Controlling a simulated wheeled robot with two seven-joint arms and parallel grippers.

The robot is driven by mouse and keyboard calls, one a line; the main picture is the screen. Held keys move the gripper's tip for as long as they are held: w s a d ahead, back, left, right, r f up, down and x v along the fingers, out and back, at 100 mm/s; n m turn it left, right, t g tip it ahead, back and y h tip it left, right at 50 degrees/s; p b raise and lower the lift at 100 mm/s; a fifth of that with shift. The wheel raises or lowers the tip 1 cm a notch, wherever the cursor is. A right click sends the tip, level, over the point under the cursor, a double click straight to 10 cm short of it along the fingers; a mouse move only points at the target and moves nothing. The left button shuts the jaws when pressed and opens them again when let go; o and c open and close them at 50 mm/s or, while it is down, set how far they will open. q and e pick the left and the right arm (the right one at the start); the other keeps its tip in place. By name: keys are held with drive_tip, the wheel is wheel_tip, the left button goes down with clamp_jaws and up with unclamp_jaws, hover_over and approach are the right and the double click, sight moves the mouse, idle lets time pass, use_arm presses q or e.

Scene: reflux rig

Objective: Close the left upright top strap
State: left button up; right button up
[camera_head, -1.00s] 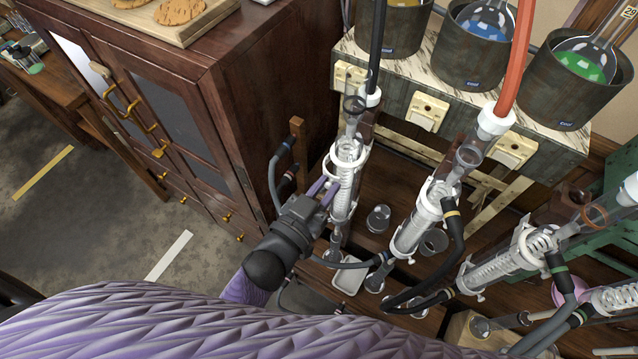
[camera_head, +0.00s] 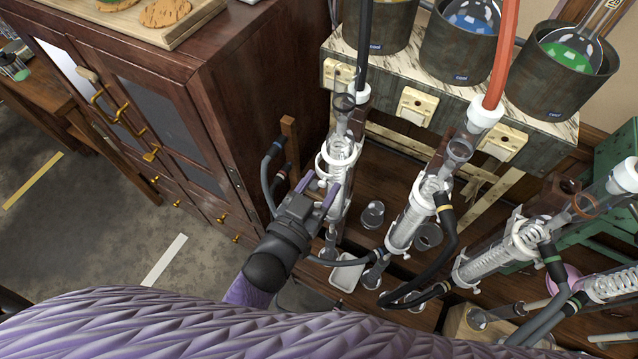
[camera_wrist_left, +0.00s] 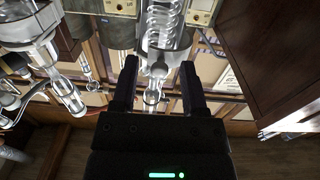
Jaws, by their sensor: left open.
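The left upright condenser (camera_head: 340,183) is a clear glass tube with a coil inside, standing slightly tilted below a black hose. Its top strap is a white ring (camera_head: 322,168) around the upper part, sticking out on the left side; whether its ends meet is too small to tell. My left gripper (camera_head: 319,190) is open at the condenser's left front, just below this ring, and holds nothing visible. In the left wrist view, the condenser's glass (camera_wrist_left: 165,38) runs down between and beyond the open fingers (camera_wrist_left: 160,78); contact cannot be told. My right gripper is not in view.
More condensers with white straps (camera_head: 412,218) stand to the right, with dark hoses (camera_head: 455,240) looping between them. A dark wooden cabinet (camera_head: 255,100) is close on the left. Heating pots (camera_head: 462,45) with flasks stand on the shelf behind. A small white tray (camera_head: 347,275) lies below.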

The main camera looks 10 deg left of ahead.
use_arm(q)
drive_tip(key=shift+s, duration=0.1)
drive_tip(key=v, duration=0.9)
drive_tip(key=shift+s+b, duration=0.35)
drive_tip(key=shift+a, duration=0.15)
